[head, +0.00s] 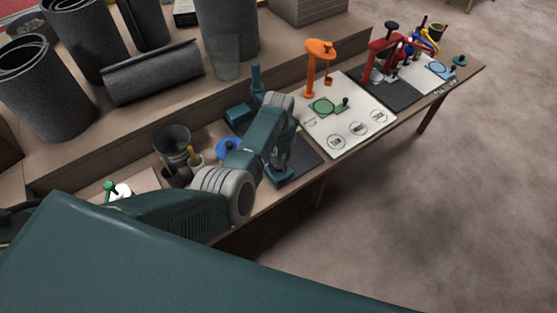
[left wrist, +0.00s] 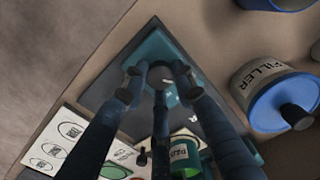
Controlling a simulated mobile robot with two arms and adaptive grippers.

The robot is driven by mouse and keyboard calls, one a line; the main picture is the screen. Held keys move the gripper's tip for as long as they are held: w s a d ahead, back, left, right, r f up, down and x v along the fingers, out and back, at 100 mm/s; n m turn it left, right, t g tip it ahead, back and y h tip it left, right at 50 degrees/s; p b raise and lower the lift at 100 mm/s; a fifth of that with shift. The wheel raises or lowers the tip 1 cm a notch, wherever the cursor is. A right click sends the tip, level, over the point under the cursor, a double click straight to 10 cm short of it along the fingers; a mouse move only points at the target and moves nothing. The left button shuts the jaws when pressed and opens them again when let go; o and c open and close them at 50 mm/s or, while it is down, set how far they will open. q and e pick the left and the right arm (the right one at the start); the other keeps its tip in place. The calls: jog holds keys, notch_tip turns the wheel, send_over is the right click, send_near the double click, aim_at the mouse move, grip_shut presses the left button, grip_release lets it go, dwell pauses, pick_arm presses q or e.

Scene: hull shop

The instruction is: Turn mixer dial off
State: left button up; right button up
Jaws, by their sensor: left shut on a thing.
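The teal mixer base sits on a dark mat, mostly hidden behind my left arm in the head view (head: 284,178). It also shows in the left wrist view (left wrist: 152,46). My left gripper (head: 280,164) reaches down over the base. In the left wrist view its fingers (left wrist: 159,80) are closed around a small round dial (left wrist: 160,74) on the base. The fingers hide most of the dial, and I cannot read its setting. My right gripper is not in view.
A can marked FILLER (left wrist: 270,92) and a green can (left wrist: 184,156) stand near the gripper. A pale board with round marks (head: 377,104) lies beside the mat, with an orange stand (head: 311,75) behind it. Open floor (head: 420,190) lies beyond the table's front edge.

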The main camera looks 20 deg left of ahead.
pick_arm(q)
jog(key=shift+n+p, duration=0.3)
jog(key=shift+n, duration=1.2)
jog(key=o, duration=1.2)
jog(key=shift+c, duration=0.2)
jog(key=shift+r, duration=0.1)
notch_tip(320, 180, up, 12)
